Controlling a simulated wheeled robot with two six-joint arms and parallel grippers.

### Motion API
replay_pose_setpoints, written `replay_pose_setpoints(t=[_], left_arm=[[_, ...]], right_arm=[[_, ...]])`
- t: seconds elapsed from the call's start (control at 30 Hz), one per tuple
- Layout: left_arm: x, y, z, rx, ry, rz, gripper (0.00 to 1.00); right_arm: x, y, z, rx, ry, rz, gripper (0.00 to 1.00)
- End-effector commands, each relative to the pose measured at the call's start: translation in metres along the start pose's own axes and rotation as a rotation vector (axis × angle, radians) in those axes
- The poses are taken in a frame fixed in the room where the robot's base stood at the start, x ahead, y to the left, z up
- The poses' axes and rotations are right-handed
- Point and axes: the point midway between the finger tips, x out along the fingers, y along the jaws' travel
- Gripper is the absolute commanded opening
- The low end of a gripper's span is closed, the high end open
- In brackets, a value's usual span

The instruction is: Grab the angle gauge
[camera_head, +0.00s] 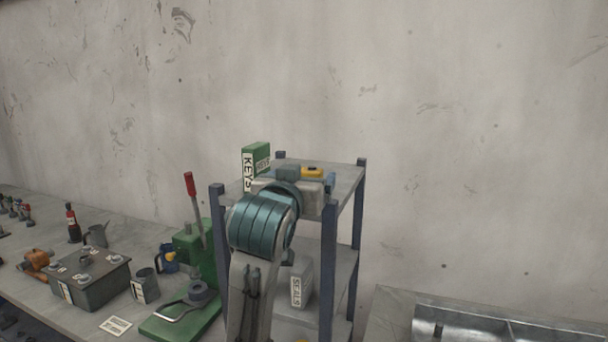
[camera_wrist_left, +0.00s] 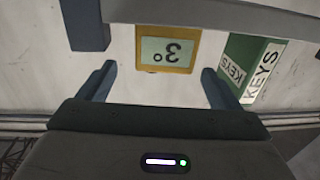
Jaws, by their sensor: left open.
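The angle gauge is a small yellow block (camera_head: 312,171) on the top shelf of the rack in the head view. In the left wrist view the gauge (camera_wrist_left: 167,46) shows a pale green display reading 3°, upside down. My left gripper (camera_wrist_left: 158,70) is open, with one finger to each side of the gauge's width and the gauge just beyond the fingertips. Nothing is between its fingers that I can see. In the head view my left arm and wrist hide part of the shelf. My right gripper is not in view.
A green KEYS box (camera_head: 256,163) stands beside the gauge, close to one finger in the wrist view (camera_wrist_left: 262,68). The rack (camera_head: 345,180) has corner posts rising above its top shelf. A SEALS box (camera_head: 303,283) sits lower. A cluttered bench (camera_head: 60,215) lies left.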

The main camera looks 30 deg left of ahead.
Motion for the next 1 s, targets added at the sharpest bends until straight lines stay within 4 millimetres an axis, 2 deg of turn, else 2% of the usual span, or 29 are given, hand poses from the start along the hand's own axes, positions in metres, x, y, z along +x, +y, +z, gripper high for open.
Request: replay_pose_setpoints(t=[0.13,0.3,0.4,0.53,0.77,1.0], left_arm=[[0.010,-0.002,-0.001,0.002,-0.003,-0.002,0.85],[0.032,-0.006,-0.001,0.004,-0.005,-0.003,0.85],[0.046,-0.006,0.000,0.001,-0.004,-0.001,0.85],[0.055,-0.006,0.002,0.000,-0.002,-0.001,0.85],[0.056,-0.006,0.004,-0.001,-0.001,-0.001,0.85],[0.055,-0.006,0.003,-0.001,0.000,0.000,0.38]], right_arm=[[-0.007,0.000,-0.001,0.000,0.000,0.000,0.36],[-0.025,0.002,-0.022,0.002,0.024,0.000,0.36],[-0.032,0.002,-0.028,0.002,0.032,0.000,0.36],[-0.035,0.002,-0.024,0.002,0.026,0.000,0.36],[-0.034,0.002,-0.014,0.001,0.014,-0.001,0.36],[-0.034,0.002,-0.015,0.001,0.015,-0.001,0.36]])
